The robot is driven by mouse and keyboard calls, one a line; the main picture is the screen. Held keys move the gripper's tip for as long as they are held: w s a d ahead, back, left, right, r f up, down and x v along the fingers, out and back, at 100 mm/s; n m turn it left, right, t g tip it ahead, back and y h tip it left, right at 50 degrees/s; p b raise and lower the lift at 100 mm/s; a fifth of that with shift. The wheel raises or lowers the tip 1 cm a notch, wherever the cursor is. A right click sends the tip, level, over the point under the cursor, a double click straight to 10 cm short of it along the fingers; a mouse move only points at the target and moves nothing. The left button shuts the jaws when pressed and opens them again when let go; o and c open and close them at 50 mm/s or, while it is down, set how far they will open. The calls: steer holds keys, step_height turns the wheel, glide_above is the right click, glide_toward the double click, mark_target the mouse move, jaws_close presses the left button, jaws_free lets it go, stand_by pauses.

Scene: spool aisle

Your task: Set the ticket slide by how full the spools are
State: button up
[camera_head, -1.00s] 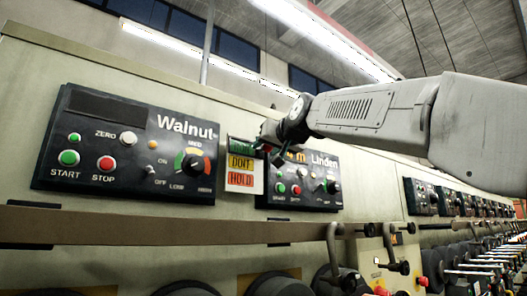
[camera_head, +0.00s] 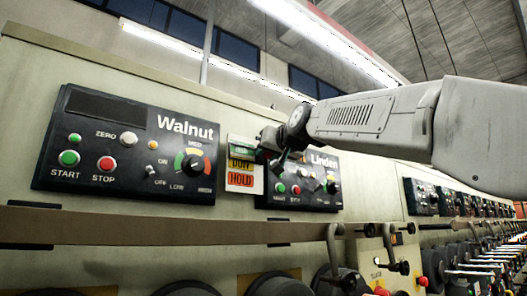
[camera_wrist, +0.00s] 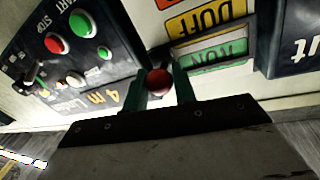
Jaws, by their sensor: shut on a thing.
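The ticket board (camera_head: 245,188) hangs between the Walnut panel (camera_head: 125,150) and the Linden panel (camera_head: 318,190). It carries a green RUN field (camera_wrist: 212,53), a yellow DOFF-like field (camera_wrist: 205,17) and an orange-red HOLD field (camera_head: 240,180). My gripper (camera_head: 268,148) is at the board's upper right. In the wrist view its two green fingers are shut on a round red knob (camera_wrist: 159,82), beside the RUN field. The slide behind the knob is mostly hidden by my fingers. The spools are only partly visible as dark round shapes (camera_head: 187,289) along the bottom.
A long brown rail (camera_head: 150,228) runs below the panels. Levers (camera_head: 335,245) and red knobs (camera_head: 422,281) stand out at lower right. More panels recede to the right. The Linden panel's buttons (camera_wrist: 80,22) are close to my gripper.

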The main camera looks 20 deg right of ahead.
steer(key=shift+f, duration=3.7)
steer(key=o, duration=1.1)
steer(key=shift+c, duration=0.2)
steer(key=shift+s, duration=0.1)
glide_toward(261, 182)
steer(key=shift+s+d+f, duration=0.1)
steer(key=shift+s+d, duration=0.05)
steer(key=shift+s, duration=1.1)
